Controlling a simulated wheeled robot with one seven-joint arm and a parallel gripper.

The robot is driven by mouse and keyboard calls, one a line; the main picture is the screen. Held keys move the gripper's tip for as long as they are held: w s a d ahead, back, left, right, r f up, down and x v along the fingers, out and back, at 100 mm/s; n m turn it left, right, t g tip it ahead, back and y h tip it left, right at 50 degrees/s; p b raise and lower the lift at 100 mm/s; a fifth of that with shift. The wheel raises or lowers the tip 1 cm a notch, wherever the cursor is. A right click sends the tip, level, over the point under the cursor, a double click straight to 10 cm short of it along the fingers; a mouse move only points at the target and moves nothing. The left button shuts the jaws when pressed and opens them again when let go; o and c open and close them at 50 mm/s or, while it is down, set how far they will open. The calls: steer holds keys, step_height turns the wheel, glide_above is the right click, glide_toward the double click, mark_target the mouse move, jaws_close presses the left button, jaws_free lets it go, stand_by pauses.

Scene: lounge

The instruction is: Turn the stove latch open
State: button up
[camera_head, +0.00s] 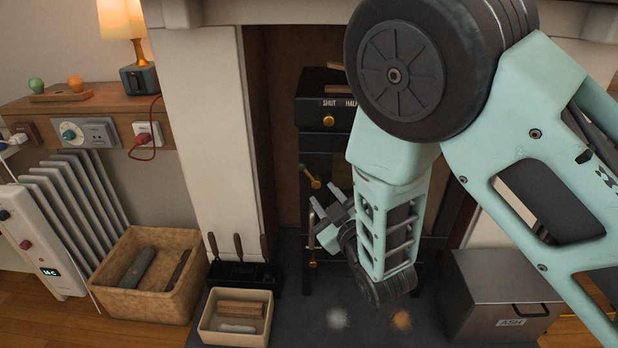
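The dark stove (318,150) stands in the fireplace recess, partly hidden behind my arm. A small brass lever (311,178), which looks like the latch, slants down to the right on the left part of the stove front. Below it is an upright metal bar handle (311,235) with brass at its lower end. My gripper (327,207) is just below and right of the brass lever, in front of the bar handle. Its grey fingers look spread apart, with nothing seen between them. I cannot tell whether a finger touches the bar. The lever looks clear of the fingers.
A brass knob (328,120) sits under a plate marked SHUT and HALF. Fire tools (240,272), a small tray (234,318) and a woven basket (150,275) stand at left. An ash box (500,295) stands at right. The dark hearth (365,325) has some bare room.

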mark_target(306, 171)
steer(key=b+x, duration=0.1)
steer(key=x, duration=0.8)
steer(key=shift+w+a, duration=0.15)
steer(key=shift+w, duration=0.15)
jaws_close()
